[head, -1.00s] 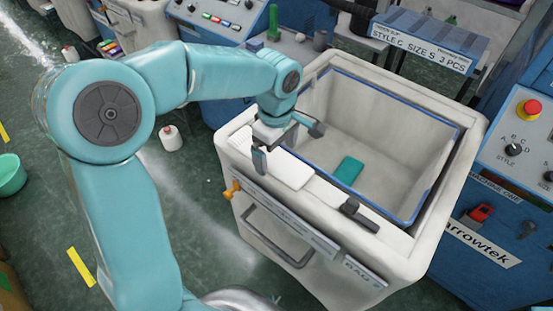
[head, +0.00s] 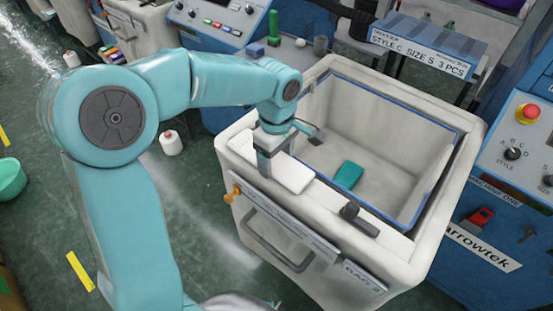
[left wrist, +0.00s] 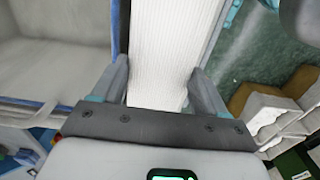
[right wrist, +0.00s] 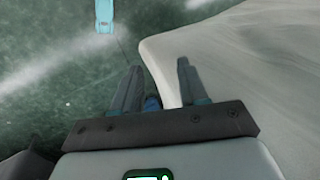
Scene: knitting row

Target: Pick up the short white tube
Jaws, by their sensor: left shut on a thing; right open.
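The short white tube (head: 292,176) is a flat white piece along the near left rim of the large off-white bin (head: 410,245). My left gripper (head: 265,165) comes down over it and is shut on it. In the left wrist view the white ribbed knit (left wrist: 160,55) runs between the two fingers of my left gripper (left wrist: 160,80). I cannot tell whether it is clear of the rim. My right gripper (right wrist: 158,80) is open and empty in the right wrist view, beside a pale curved surface. It is not seen in the head view.
A teal piece (head: 348,176) lies on the bin's floor. A dark clip-like part (head: 358,219) sits on the near rim, and an orange knob (head: 234,192) is on the bin's front. A blue machine panel (head: 515,150) stands to the right. A white cone (head: 171,143) stands on the floor.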

